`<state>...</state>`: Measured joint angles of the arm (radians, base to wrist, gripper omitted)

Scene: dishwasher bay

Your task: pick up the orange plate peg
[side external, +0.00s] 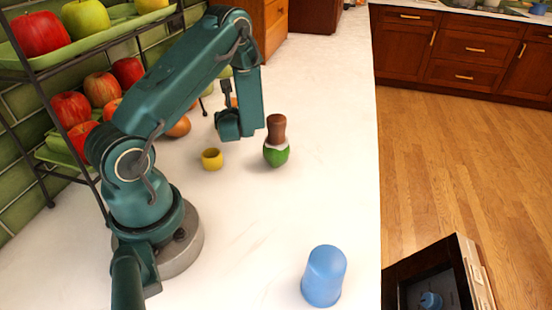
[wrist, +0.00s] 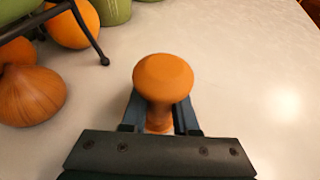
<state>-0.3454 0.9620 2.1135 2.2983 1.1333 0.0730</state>
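The orange plate peg (wrist: 163,78) has a wide round knob on a narrower stem. In the wrist view it stands between the two fingers of my gripper (wrist: 161,116), with its knob covering the fingertips. The fingers are apart, one on each side of the stem. Whether they touch the stem is hidden. In the side view my gripper (side external: 229,128) is low over the white counter, and only a small orange patch (side external: 234,102) shows behind it.
On the counter (side external: 230,230) are a yellow cup (side external: 212,159), a green peg with brown top (side external: 277,142) and a blue cup (side external: 324,276). A fruit rack (side external: 38,75) stands left. An onion (wrist: 30,94) lies left of the peg.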

